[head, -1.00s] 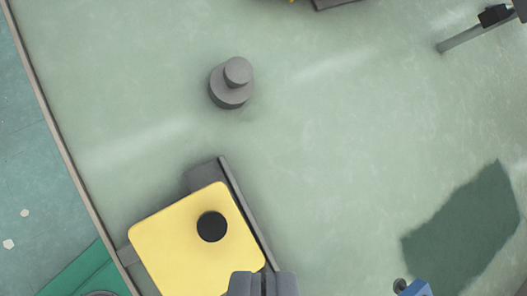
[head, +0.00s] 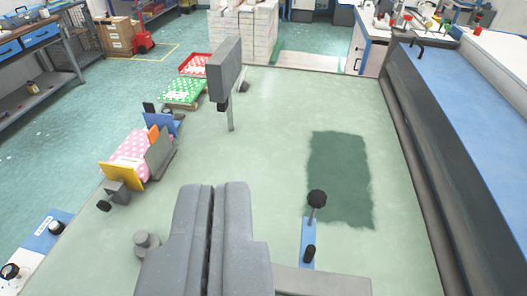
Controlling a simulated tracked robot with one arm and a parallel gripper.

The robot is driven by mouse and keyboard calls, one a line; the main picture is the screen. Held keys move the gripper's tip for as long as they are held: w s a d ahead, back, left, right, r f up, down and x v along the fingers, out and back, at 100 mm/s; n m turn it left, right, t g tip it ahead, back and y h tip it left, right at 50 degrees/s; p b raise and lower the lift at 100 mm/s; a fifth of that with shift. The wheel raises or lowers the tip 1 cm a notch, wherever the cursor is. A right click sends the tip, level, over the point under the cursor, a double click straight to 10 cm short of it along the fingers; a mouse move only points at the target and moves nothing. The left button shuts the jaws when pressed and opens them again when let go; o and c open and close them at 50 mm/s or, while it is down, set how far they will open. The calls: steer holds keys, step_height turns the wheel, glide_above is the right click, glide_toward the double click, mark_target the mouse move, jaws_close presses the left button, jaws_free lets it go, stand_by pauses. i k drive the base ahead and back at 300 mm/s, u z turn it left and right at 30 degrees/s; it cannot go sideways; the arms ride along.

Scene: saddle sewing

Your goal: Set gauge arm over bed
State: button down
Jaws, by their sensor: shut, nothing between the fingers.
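My gripper (head: 213,187) is at the bottom centre of the head view, its two grey fingers together and empty, above the green table. Just right of it lies a narrow blue bar (head: 307,229), with a black ball knob (head: 317,198) on a thin post and a second black knob (head: 309,252). This looks like the gauge arm, but I cannot be sure. Its near end meets a flat grey piece (head: 330,284), possibly the bed, partly hidden behind my gripper. A dark green rectangular patch (head: 340,175) lies beyond the blue bar.
A grey post with a block head (head: 225,68) stands at the back. Pink dotted material between yellow and grey plates (head: 142,160) sits at the left edge. A grey stepped knob (head: 146,243) is left of my gripper. A long blue-topped bench (head: 470,120) borders the right.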

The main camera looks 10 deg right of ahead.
mark_target(308, 260)
steer(key=z, duration=1.85)
steer(key=k, duration=0.65)
steer(key=u, duration=0.8)
steer(key=i, duration=1)
